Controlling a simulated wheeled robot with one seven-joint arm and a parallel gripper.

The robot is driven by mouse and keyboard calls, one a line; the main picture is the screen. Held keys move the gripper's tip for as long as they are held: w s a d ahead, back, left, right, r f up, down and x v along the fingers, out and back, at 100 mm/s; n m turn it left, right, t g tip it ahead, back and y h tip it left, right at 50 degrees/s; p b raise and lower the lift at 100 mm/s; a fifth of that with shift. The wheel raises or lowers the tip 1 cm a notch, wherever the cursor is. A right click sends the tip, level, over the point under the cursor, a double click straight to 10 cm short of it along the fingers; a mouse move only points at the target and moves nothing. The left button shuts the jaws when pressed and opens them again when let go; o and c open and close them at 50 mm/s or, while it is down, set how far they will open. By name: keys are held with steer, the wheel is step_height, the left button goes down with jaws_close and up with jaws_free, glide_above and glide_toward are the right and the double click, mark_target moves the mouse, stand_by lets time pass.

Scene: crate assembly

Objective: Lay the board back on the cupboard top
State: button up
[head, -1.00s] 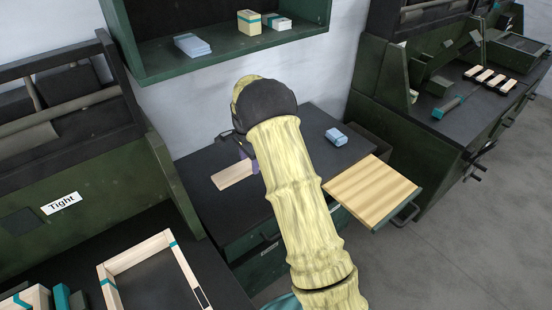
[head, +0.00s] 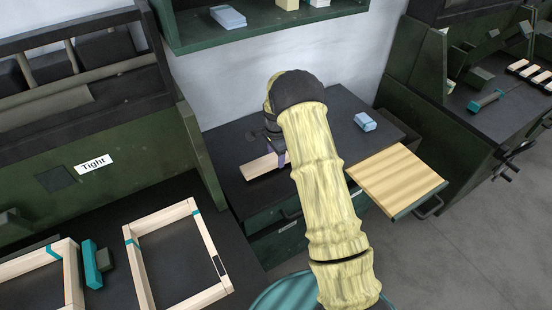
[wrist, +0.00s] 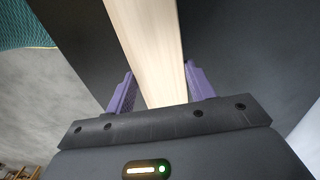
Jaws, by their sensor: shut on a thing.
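The board (head: 260,167) is a pale wooden plank over the left front part of the dark cupboard top (head: 330,155). My gripper (head: 279,158) is shut on it, partly hidden behind my pale yellow arm. In the wrist view the board (wrist: 150,45) runs up between the two purple fingers of my gripper (wrist: 160,88), one on each long edge. I cannot tell whether the board touches the cupboard top or is a little above it.
A light blue block (head: 365,122) sits at the right of the cupboard top. A wider wooden panel (head: 398,178) juts out on the right front. A wooden frame (head: 150,220) lies on the left bench. A shelf (head: 265,32) hangs above.

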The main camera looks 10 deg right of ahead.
mark_target(276, 158)
steer(key=shift+f, duration=0.95)
steer(key=shift+f, duration=0.15)
steer(key=o, duration=1.2)
steer(key=shift+c, duration=0.2)
step_height(276, 158, up, 12)
steer(key=shift+r, duration=0.2)
